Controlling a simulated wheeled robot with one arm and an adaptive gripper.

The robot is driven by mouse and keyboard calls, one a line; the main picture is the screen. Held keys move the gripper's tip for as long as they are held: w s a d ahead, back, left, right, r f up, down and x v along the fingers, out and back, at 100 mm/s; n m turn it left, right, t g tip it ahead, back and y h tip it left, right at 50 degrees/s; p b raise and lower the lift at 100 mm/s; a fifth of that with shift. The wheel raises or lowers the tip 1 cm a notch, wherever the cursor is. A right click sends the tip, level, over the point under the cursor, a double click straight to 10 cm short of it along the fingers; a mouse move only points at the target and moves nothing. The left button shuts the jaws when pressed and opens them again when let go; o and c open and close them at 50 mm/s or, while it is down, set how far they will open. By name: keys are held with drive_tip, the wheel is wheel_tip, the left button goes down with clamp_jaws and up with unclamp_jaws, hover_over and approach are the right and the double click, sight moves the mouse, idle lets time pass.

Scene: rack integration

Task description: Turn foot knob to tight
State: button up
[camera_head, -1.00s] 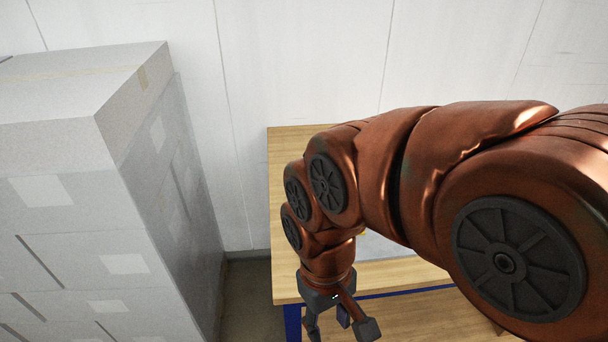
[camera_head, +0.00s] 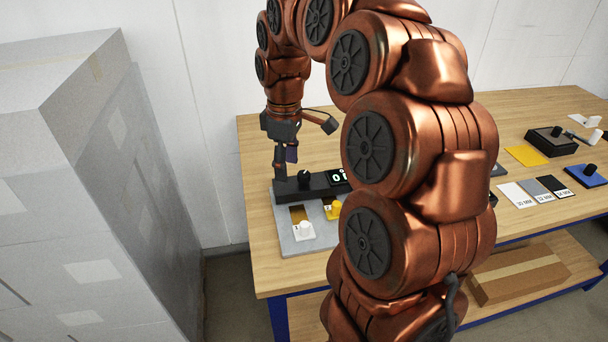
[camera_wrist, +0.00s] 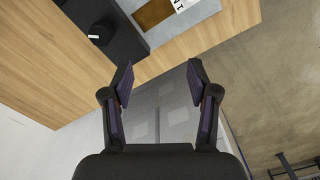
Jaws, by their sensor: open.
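A grey board (camera_head: 288,243) lies on the wooden table's left end. On it are a black box (camera_head: 317,188) with a black knob (camera_head: 304,179) and a lit display (camera_head: 339,177), a white knob (camera_head: 304,230) and a yellow knob (camera_head: 334,210). I cannot tell which is the foot knob. My gripper (camera_head: 291,160) is open and empty, just above and behind the black box. In the wrist view, my gripper (camera_wrist: 160,82) shows spread fingers with nothing between them.
White stacked boxes (camera_head: 70,160) stand left of the table (camera_head: 262,262), with a floor gap between. On the table's right are a yellow plate (camera_head: 526,155), a black box with a knob (camera_head: 551,142), labelled cards (camera_head: 535,192) and a blue block (camera_head: 585,176). A cardboard box (camera_head: 518,275) sits on the lower shelf.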

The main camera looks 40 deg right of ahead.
drive_tip(key=n, duration=0.1)
hover_over(304, 173)
drive_tip(key=shift+a+f, duration=0.1)
drive_tip(key=shift+f, duration=0.7)
drive_tip(key=shift+f+p, duration=0.7)
drive_tip(key=shift+f, duration=3.15)
drive_tip(key=shift+c, duration=0.3)
clamp_jaws()
drive_tip(key=shift+f, duration=0.1)
